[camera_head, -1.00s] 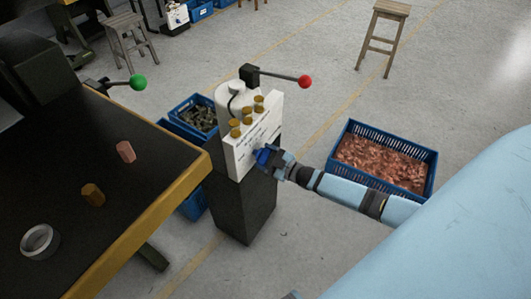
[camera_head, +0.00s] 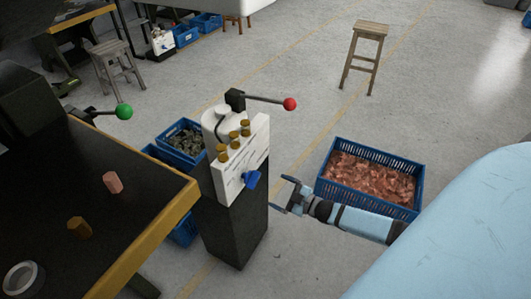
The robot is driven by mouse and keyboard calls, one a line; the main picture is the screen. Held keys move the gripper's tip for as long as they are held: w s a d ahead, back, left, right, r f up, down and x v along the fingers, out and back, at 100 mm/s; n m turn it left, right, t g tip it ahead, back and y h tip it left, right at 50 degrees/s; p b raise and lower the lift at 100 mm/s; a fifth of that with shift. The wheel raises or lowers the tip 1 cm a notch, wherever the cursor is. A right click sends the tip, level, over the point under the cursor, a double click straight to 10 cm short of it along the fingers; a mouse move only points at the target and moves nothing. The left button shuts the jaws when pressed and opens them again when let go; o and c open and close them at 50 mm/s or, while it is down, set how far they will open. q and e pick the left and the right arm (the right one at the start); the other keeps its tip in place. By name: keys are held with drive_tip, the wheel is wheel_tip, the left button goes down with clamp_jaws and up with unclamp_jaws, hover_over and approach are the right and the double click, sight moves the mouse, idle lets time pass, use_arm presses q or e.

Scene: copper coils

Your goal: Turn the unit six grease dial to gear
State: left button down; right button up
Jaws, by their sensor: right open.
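The grease unit is a white panel (camera_head: 228,188) with a white reservoir, on a black pedestal (camera_head: 236,230) in the middle of the head view. Its blue dial (camera_head: 251,180) sits low on the right part of the panel face and is now in plain view. The markings on the panel are too small to read, so I cannot tell which setting the dial points to. My right gripper (camera_head: 283,194) is open and empty, to the right of the dial and apart from it. My left gripper is not in view.
Brass caps (camera_head: 234,139) line the panel, and a red-knobbed lever (camera_head: 290,104) reaches right above it. A blue crate of copper pieces (camera_head: 322,186) stands behind my right arm. A dark workbench (camera_head: 130,225) with yellow edge fills the left. A wooden stool (camera_head: 371,29) stands farther back.

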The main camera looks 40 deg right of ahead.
drive_tip(key=shift+v, duration=1.85)
